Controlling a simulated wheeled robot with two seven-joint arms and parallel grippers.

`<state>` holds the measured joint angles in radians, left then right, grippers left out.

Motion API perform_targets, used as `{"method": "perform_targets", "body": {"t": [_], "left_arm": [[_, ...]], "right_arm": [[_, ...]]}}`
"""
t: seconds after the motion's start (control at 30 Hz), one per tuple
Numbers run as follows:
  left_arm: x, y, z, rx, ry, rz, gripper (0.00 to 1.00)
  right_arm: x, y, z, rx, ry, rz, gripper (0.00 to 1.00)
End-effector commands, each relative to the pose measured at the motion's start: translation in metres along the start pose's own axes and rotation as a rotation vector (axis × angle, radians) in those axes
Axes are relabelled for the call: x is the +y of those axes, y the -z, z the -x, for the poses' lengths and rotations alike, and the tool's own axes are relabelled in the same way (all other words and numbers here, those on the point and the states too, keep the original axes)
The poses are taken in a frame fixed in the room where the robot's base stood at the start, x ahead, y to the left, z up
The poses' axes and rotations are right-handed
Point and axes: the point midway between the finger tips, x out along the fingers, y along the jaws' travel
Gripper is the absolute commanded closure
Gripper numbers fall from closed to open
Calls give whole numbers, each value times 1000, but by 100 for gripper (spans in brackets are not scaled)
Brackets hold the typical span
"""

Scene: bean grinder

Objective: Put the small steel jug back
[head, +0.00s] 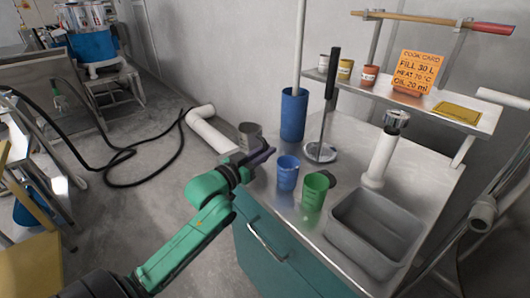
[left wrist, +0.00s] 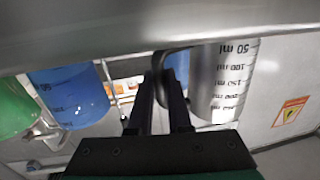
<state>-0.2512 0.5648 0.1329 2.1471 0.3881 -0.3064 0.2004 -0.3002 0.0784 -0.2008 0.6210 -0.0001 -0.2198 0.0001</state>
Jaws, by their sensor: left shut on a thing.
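The small steel jug (head: 250,132) is at the left edge of the steel counter, upright in the head view, partly behind my left gripper (head: 264,154). In the left wrist view, which looks upside down, the jug (left wrist: 222,80) shows ml marks and a dark handle (left wrist: 160,75). The fingers of my left gripper (left wrist: 168,85) are closed on this handle. I cannot tell whether the jug's base touches the counter. My right gripper is not in view.
A blue cup (head: 287,175) and a green cup (head: 314,192) stand close right of the gripper. A tall blue container (head: 293,115) stands behind. A grey basin (head: 375,232) and white tap (head: 380,158) are further right. A shelf (head: 400,92) holds small pots and an orange card (head: 417,72).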

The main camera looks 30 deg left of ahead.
Motion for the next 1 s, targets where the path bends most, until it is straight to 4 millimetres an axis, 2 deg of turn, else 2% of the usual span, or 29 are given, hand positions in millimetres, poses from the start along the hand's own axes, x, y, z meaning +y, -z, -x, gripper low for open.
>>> {"method": "perform_targets", "body": {"t": [0.07,0.1,0.17,0.2,0.57,0.77,1.0], "left_arm": [[0,1,0,3,0,-2,100],[0,-2,0,0,0,0,79],[0,-1,0,0,0,0,56],[0,-1,0,0,0,0,53],[0,0,2,-1,0,0,53],[0,-1,26,-4,0,0,53],[0,-2,70,-6,0,1,53]], "right_arm": [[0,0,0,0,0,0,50],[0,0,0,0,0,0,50],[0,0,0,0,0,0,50],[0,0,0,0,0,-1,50],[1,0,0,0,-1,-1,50],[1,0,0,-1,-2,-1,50],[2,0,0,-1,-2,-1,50]]}}
